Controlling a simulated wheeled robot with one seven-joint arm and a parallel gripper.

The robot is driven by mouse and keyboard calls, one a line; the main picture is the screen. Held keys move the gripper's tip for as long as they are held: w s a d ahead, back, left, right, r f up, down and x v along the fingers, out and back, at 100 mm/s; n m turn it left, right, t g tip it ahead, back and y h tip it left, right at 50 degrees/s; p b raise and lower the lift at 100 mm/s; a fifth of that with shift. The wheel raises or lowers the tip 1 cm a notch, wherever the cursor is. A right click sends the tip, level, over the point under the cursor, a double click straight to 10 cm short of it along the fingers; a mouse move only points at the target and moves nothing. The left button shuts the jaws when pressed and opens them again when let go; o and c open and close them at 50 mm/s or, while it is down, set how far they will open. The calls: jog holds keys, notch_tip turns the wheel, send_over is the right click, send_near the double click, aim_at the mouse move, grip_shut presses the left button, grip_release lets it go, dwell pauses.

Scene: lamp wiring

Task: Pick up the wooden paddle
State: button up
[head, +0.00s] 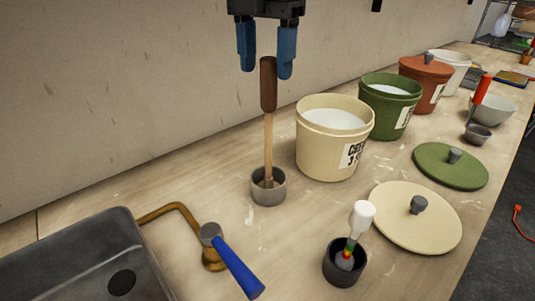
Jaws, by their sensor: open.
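The wooden paddle (268,129) stands nearly upright in a small grey cup (268,190) on the counter. It has a dark brown handle at the top and a pale shaft below. My gripper (266,70) points down from the top of the head view, with two blue fingers spread apart. In the picture, the top of the handle shows between the fingertips. The paddle's lower end is hidden inside the cup.
A cream bucket (320,150) stands close right of the cup, with a green bucket (377,114) behind it. A black cup (338,267) with a white-handled tool and a cream lid (440,222) lie to the right. A sink (75,265) and blue-handled tap (235,267) are front left.

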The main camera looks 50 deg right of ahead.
aim_at(269, 84)
jog(key=shift+s+d+f+p, duration=0.1)
jog(key=shift+d+f+p, duration=0.1)
jog(key=shift+f, duration=0.95)
jog(key=shift+d+f+p, duration=0.1)
jog(key=shift+f+p, duration=0.1)
jog(key=shift+f, duration=0.95)
grip_shut()
